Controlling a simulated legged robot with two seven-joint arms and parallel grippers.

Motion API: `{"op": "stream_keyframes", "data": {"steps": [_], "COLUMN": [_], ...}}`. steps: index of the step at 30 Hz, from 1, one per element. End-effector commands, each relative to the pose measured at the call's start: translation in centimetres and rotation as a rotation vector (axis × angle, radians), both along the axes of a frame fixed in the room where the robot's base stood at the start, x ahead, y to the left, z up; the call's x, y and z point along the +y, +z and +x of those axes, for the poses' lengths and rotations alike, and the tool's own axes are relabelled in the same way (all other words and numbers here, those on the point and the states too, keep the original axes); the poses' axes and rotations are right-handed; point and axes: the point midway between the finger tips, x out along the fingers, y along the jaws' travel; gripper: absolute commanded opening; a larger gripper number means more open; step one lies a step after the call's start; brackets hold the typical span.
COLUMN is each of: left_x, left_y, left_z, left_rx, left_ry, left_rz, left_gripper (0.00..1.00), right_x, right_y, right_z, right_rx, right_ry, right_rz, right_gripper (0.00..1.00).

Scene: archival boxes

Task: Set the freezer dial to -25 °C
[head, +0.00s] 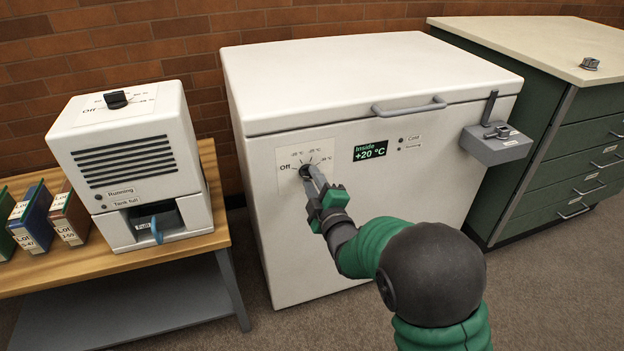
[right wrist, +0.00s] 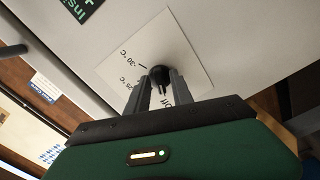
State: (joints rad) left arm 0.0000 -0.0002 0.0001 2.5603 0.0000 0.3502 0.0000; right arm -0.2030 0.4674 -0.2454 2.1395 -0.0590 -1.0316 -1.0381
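The white chest freezer (head: 420,200) stands in the middle of the head view with its lid closed. Its black dial (head: 306,170) sits on a white scale plate on the front, near "Off"; the exact pointer setting is hard to read. The dark green display (head: 370,151) reads "Inside +20 °C". My right gripper (head: 312,176) is at the dial and partly hides it. In the right wrist view the dial (right wrist: 160,75) lies between the fingertips (right wrist: 162,86), one on each side; the fingers look a little apart from its grip bar. My left gripper is not in view.
A white machine (head: 130,160) with its own black knob stands on a wooden bench (head: 100,262) at left, beside several labelled boxes (head: 70,215). A grey latch box (head: 497,145) projects from the freezer's right front. A green drawer cabinet (head: 570,130) stands at right.

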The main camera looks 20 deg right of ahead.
Motion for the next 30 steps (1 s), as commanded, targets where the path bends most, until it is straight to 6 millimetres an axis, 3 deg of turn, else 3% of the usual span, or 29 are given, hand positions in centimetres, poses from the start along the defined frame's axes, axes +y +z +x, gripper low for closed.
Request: {"op": "stream_keyframes", "data": {"steps": [1,6,20,30], "left_x": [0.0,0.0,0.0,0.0], "left_y": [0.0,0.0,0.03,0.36], "left_z": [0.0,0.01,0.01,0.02], "left_rx": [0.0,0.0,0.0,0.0], "left_ry": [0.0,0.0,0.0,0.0], "left_rz": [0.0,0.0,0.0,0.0], "left_gripper": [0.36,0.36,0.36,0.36], "right_x": [0.0,0.01,0.13,0.16], "right_y": [-0.03,-0.06,-0.2,-0.27], "right_z": [0.02,0.02,0.0,-0.04], "right_rx": [0.0,0.001,0.005,0.013], "right_ry": [0.0,0.0,0.003,0.003], "right_rz": [0.0,0.0,0.021,0.2], "right_gripper": [0.2,0.0,0.0,0.0]}}
